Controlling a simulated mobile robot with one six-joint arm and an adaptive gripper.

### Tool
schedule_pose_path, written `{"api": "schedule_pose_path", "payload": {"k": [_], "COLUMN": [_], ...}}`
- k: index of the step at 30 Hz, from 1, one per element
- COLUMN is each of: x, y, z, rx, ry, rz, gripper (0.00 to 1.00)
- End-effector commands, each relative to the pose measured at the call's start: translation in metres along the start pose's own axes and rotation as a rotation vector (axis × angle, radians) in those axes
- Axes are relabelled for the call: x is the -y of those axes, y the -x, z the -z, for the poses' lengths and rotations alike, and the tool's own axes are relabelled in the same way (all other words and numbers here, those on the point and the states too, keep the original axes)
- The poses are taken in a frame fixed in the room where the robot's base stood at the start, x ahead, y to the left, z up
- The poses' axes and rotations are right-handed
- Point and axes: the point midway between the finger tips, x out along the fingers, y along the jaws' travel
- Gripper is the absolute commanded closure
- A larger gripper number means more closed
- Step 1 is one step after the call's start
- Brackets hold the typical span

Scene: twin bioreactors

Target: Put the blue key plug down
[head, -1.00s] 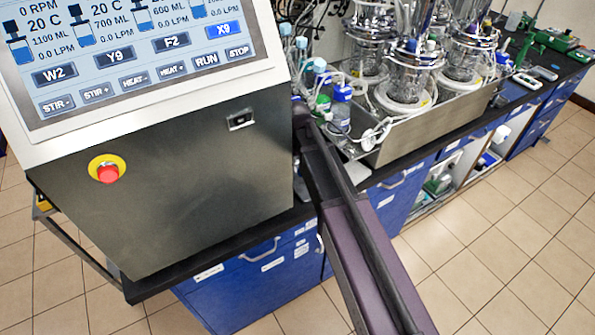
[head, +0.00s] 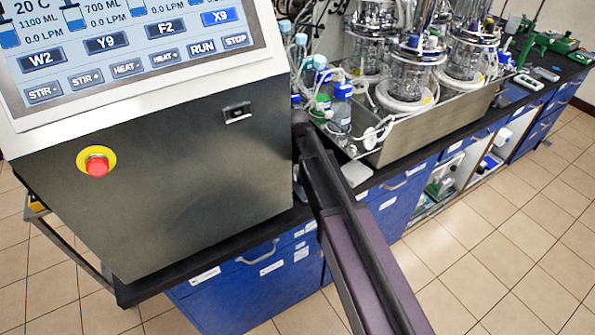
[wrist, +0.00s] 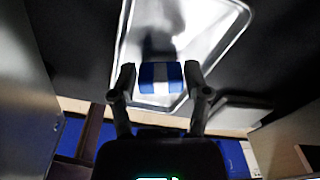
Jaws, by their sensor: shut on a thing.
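My gripper (wrist: 161,84) shows in the wrist view, its two fingers shut on the blue key plug (wrist: 147,77). The plug is blue with a white band across its middle. It is held over a shiny metal tray (wrist: 225,35) with a raised rim, and a dark shadow falls on the tray just beyond it. I cannot tell whether the plug touches the tray. In the head view my arm reaches past the right side of the control console, and my gripper and the plug are hidden.
The console (head: 190,190) with its screen and red stop button (head: 97,165) stands left of my arm. Bottles (head: 341,108) and the metal trough (head: 430,125) holding glass vessels are at the right. Blue cabinets (head: 250,285) lie under the black bench.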

Motion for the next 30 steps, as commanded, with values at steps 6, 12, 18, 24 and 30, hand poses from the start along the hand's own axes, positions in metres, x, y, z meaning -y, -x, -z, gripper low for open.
{"api": "schedule_pose_path", "payload": {"k": [6, 12, 18, 24, 30], "x": [-0.0003, -0.0005, -0.0007, -0.0008, -0.0008], "y": [-0.0047, -0.0041, -0.0041, -0.0031, 0.0035], "z": [-0.0004, -0.0006, -0.0007, -0.0008, -0.0005], "rx": [0.0, 0.0, 0.0, 0.0, 0.0], "ry": [0.0, 0.001, 0.001, 0.001, 0.002], "rz": [0.0, 0.0, 0.0, 0.0, 0.0], "gripper": [0.33, 0.04, 0.04, 0.04, 0.04]}}
